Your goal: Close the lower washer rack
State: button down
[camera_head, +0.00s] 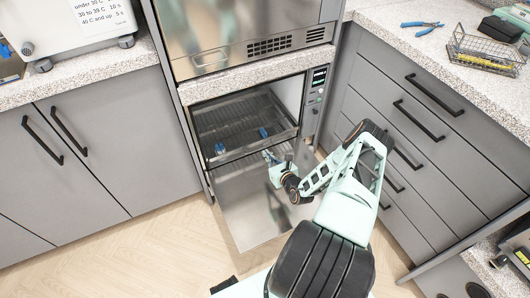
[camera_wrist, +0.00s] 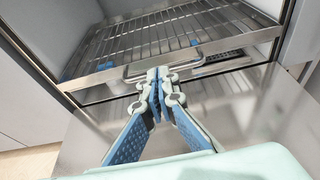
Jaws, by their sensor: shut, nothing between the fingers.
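The lower washer rack (camera_head: 237,155) is a metal wire rack with a steel front rim, low in the open washer. Its near edge reaches out over the lowered steel door (camera_head: 243,210). My gripper (camera_head: 270,158) is in front of the rack, over the open door. In the wrist view my gripper (camera_wrist: 156,84) has its fingertips together, empty, just below and in front of the handle. I cannot tell whether the tips touch it.
The washer's upper door (camera_head: 230,30) is shut above. Grey cabinets (camera_head: 90,150) stand left and drawers (camera_head: 420,130) right. Pale floor (camera_head: 130,262) is free at lower left.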

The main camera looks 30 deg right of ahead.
aim_at(256, 143)
jog(key=b+x, duration=0.2)
jog(key=x, duration=0.5)
jog(key=shift+w+f, duration=0.1)
jog(key=shift+f, duration=0.1)
jog(key=shift+w, duration=0.5)
jog(key=shift+w, duration=0.1)
